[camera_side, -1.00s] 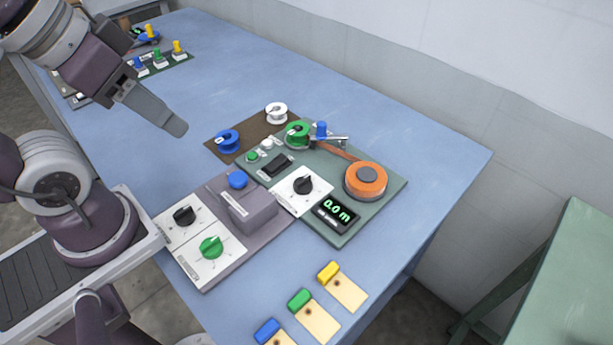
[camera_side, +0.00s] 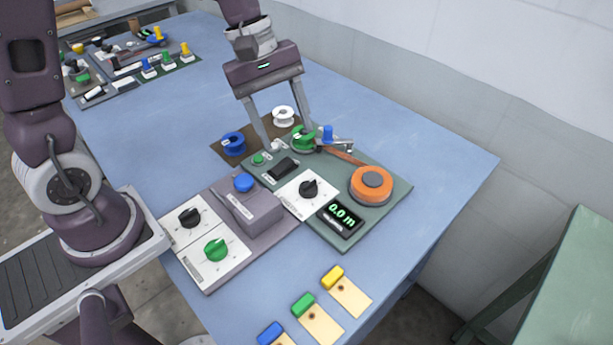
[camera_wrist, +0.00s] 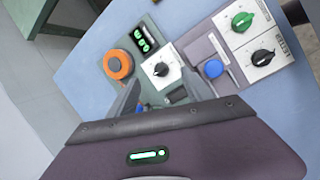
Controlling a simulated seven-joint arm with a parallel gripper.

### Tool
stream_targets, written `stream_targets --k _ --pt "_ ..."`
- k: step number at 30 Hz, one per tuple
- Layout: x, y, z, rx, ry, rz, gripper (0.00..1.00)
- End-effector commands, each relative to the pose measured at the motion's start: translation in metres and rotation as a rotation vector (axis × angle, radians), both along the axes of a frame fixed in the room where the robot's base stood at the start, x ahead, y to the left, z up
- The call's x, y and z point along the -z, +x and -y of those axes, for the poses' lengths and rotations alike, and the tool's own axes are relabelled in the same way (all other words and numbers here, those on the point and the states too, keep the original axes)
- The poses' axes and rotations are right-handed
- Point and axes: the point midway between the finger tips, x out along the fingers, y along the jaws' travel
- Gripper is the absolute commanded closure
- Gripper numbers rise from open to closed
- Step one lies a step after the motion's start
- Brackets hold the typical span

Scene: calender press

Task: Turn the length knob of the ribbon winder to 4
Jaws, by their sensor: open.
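The ribbon winder is a green panel (camera_side: 385,206) with an orange ribbon reel (camera_side: 371,185), a display (camera_side: 341,218) reading 0.0 m and a black length knob (camera_side: 308,189) on a white dial plate. The knob also shows in the wrist view (camera_wrist: 161,69), apart from my fingers; its scale is too small to read. My gripper (camera_side: 290,138) is open and points down over the back part of the winder, near the green spool (camera_side: 303,140). Its fingers are spread wide with nothing seen held between them. The knob stands in front of the fingers in the side view.
Left of the winder is a grey press (camera_side: 254,208) with a blue button (camera_side: 243,183), a black knob (camera_side: 190,217) and a green knob (camera_side: 215,249). A blue spool (camera_side: 233,144) and white spool (camera_side: 283,116) stand behind. Coloured-ended tags lie in front. The table's right side is clear.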

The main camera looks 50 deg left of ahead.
Motion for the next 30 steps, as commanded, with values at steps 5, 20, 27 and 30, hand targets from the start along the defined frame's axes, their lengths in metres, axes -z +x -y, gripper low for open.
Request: stream_targets --k 5,20,27,30 --pt "0.065 0.031 -0.008 -0.318 -0.084 -0.197 0.41" --pt "0.139 0.035 0.015 -0.383 -0.096 -0.234 0.41" --pt "0.143 0.035 0.018 -0.379 -0.095 -0.230 0.41" --pt "0.143 0.035 0.017 -0.379 -0.095 -0.230 0.51"
